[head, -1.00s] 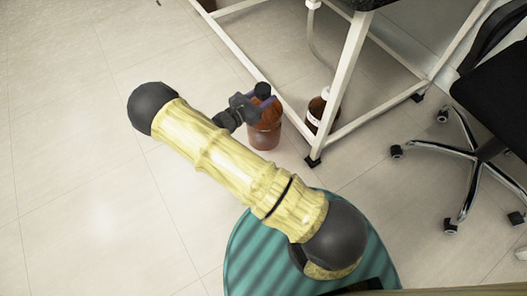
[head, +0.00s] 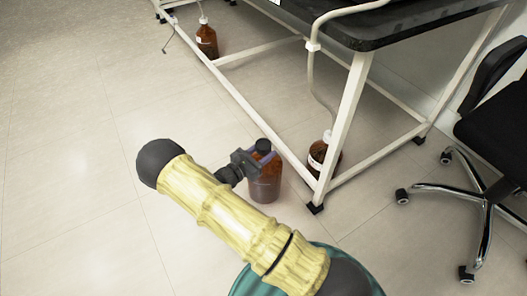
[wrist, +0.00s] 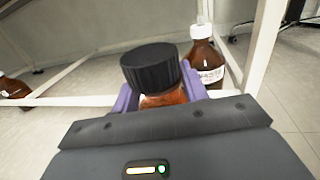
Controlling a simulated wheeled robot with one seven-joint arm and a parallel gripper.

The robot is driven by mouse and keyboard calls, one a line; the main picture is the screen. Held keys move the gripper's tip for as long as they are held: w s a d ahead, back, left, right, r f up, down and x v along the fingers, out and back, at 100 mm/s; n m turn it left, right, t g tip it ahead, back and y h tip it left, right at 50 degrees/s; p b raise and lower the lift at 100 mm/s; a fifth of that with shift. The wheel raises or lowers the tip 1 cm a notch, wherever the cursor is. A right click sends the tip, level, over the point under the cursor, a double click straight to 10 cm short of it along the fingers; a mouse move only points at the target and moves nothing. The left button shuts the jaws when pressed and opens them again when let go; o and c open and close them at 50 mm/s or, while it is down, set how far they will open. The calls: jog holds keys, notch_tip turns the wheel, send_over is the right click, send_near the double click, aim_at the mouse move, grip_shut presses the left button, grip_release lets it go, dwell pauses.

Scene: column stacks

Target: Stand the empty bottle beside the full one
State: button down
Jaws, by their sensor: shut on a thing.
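My gripper (head: 259,157) is shut on the neck of a brown bottle (head: 265,184) with a black cap. In the wrist view the black cap (wrist: 150,68) rises between the purple fingers. The held bottle is upright; I cannot tell whether its base touches the floor. A brown bottle (head: 317,154) with a white cap and a tube stands just inside the bench frame, right of the held one; its waste label shows in the wrist view (wrist: 207,68). Another brown bottle (head: 206,41) stands farther back at the left. I cannot tell fill levels.
A black office chair (head: 495,130) stands at the right. The tiled floor at left is clear.

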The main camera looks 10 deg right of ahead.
jog(key=shift+r, duration=0.1)
jog(key=shift+f+b, duration=1.35)
jog(key=shift+f, duration=0.55)
jog(key=c, duration=0.7)
grip_release()
jog(key=shift+f, duration=0.2)
jog(key=shift+c, duration=0.2)
jog(key=shift+r, duration=0.1)
jog(key=p+v, duration=0.5)
jog(key=v, duration=0.7)
